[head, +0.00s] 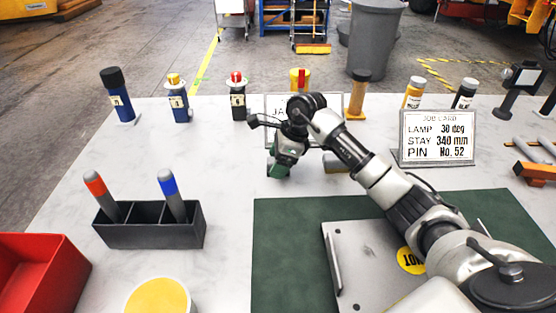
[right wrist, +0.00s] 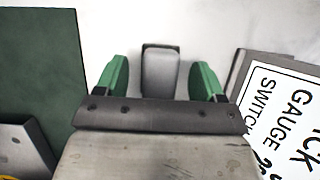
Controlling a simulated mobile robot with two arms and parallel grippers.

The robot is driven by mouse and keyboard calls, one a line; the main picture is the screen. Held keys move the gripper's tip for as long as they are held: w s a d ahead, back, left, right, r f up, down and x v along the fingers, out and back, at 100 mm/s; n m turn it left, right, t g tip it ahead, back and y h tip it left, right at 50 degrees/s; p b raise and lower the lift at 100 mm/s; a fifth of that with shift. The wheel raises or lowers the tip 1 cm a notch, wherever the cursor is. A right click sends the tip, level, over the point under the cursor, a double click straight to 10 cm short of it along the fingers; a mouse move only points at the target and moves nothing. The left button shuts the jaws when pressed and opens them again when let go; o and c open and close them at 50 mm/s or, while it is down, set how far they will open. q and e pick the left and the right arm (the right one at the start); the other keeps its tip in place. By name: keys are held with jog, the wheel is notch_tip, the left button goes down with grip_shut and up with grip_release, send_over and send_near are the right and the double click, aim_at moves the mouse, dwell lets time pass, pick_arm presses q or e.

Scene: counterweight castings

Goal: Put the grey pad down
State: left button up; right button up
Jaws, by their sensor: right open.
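My right gripper (head: 281,168) is over the white table, just beyond the far edge of the green mat. Its two green fingers (right wrist: 162,80) are open in the right wrist view. A grey pad with rounded corners (right wrist: 160,72) lies between them, with visible gaps on both sides. A dark edge shows behind the pad; I cannot tell whether it is shadow or another part. In the head view the gripper hides this pad. I cannot tell for sure that the pad rests on the table. My left gripper is not in view.
A small grey-tan block (head: 336,163) lies right of the gripper. A sign (head: 276,106) stands close behind; a job card (head: 437,137) stands farther right. The green mat (head: 285,230) bears a metal plate (head: 360,265). A dark holder (head: 150,233) stands left. Several bottles line the back.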

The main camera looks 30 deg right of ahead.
jog(key=v, duration=1.2)
jog(key=shift+r, duration=0.2)
jog(key=shift+a+f, duration=0.1)
